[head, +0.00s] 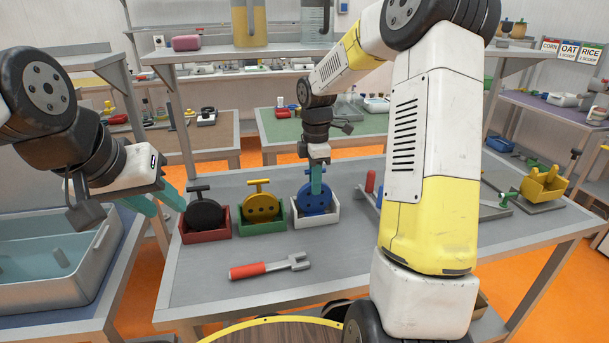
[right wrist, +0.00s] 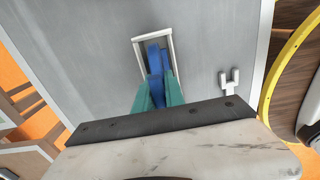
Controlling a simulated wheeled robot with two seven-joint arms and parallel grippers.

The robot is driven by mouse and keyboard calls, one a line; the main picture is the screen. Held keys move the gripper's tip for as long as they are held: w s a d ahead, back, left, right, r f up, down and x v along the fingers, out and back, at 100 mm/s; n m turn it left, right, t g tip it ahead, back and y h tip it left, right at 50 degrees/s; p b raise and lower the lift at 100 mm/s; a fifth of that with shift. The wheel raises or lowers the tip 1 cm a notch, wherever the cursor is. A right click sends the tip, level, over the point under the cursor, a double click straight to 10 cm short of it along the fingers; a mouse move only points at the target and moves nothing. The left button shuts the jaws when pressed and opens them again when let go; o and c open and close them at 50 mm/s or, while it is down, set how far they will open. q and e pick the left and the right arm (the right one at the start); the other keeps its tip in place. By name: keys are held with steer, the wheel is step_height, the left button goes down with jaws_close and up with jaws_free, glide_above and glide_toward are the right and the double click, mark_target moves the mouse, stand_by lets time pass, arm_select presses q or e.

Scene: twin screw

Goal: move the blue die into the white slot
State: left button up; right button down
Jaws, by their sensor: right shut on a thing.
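The blue die (head: 316,200) is a disc with holes and a top handle. It stands upright within the white slot (head: 331,213), an open box on the grey table; whether it touches the bottom is hidden. My right gripper (head: 316,185) points down from above and is shut on the blue die. In the right wrist view the blue die (right wrist: 154,58) lies inside the rim of the white slot (right wrist: 169,42), between the teal fingers of the right gripper (right wrist: 158,82). My left gripper (head: 160,203) is open and empty, left of the red slot.
A black die (head: 204,214) stands in a red slot (head: 206,236), and a yellow die (head: 262,206) in a green slot (head: 262,228). A red-handled fork tool (head: 268,267) lies in front. A yellow holder (head: 545,184) is at right. A grey basin (head: 80,290) is at left.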

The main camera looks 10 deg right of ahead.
steer(key=shift+f, duration=0.55)
stand_by(0.9)
steer(key=c, duration=1.3)
jaws_free()
step_height(320, 180, up, 8)
steer(key=shift+f, duration=0.1)
